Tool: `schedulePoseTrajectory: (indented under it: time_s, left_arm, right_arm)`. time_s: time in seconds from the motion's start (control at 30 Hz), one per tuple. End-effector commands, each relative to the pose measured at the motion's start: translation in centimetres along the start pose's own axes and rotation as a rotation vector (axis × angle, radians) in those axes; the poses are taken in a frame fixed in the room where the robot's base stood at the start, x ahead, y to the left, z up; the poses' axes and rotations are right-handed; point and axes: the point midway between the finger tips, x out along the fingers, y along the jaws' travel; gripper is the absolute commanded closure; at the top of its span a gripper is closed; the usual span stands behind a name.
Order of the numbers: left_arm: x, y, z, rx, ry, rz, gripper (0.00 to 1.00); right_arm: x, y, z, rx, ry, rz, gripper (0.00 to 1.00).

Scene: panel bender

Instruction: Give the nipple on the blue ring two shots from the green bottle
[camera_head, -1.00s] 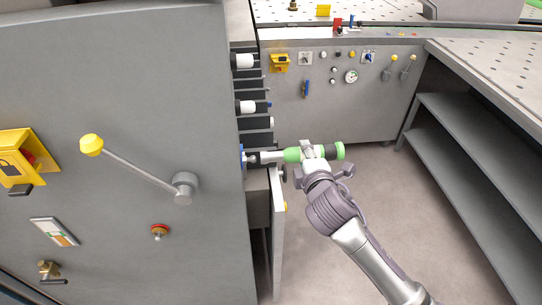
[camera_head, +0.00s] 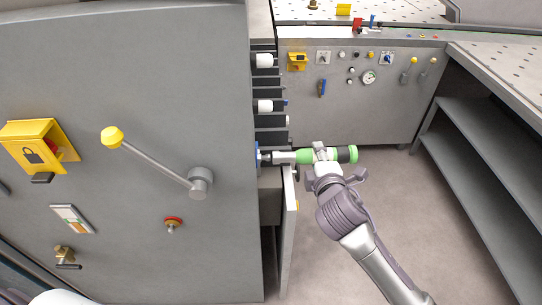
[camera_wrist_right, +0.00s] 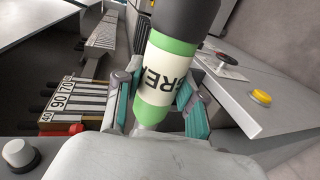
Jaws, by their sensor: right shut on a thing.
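My right gripper (camera_head: 325,155) is shut around the bottle's body. In the right wrist view the bottle (camera_wrist_right: 168,85) sits between the two fingers, its pale label showing. The blue ring (camera_head: 258,153) shows as a thin blue edge on the machine's side. The nozzle tip is at or very close to it; I cannot tell whether they touch. The nipple is hidden. My left gripper is not in view.
The large grey machine panel (camera_head: 120,240) fills the left, with a yellow-knobbed lever (camera_head: 150,160) sticking out. White rollers (camera_head: 264,106) stand above the ring. An open door (camera_head: 289,230) hangs below the bottle. The floor (camera_head: 400,210) at the right is clear.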

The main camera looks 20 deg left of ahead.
Motion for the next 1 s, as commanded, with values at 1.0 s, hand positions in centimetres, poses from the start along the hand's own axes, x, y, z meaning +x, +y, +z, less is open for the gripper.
schedulePoseTrajectory:
  time_s: [1.0]
  left_arm:
    - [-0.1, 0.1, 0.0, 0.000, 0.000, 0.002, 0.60]
  right_arm:
    - [0.0, 0.1, -1.3, 0.000, 0.001, 0.003, 1.00]
